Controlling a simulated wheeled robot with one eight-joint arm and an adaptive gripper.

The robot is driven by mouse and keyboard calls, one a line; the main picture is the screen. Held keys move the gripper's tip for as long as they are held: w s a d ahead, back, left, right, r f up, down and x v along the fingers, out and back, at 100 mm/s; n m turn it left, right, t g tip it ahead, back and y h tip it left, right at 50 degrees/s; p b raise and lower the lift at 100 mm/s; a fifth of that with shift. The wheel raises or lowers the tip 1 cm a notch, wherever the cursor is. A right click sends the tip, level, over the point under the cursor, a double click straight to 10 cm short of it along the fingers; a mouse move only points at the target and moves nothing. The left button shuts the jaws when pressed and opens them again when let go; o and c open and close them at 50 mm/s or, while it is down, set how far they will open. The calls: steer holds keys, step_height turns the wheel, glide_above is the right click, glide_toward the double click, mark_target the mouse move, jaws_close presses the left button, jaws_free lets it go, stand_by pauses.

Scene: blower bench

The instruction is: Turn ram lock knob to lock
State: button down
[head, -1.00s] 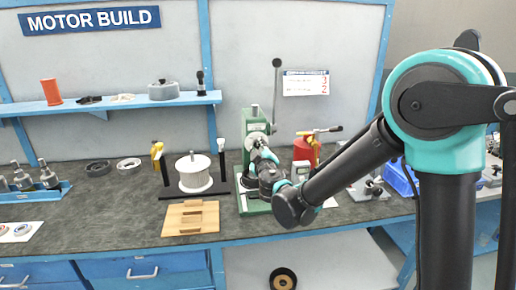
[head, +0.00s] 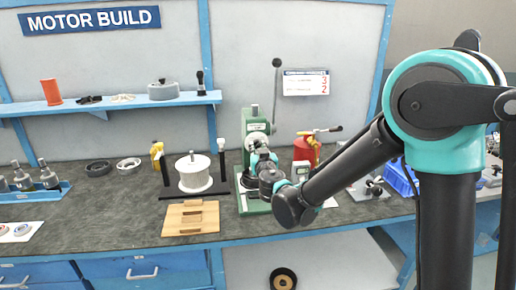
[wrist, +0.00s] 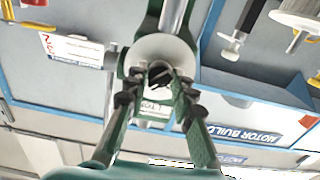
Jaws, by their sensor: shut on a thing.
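The green press (head: 257,127) stands on the bench, with a steel ram and a long black-knobbed lever above it. In the wrist view a pale round plate (wrist: 181,52) shows on the press, with a small dark ram lock knob (wrist: 158,72) in front of it. My gripper (wrist: 158,88) reaches the press front, and its two fingers are shut on the knob from both sides. The fingertips hide part of the knob, so its exact angle is unclear. In the head view my gripper (head: 258,150) is largely hidden by my own wrist.
A blue bin (head: 400,180) is further right. Bare bench (head: 110,210) lies at the left.

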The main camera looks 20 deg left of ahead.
stand_by(0.4)
steer(key=c, duration=1.3)
jaws_free()
steer(key=v, duration=1.2)
steer(key=shift+f, duration=0.1)
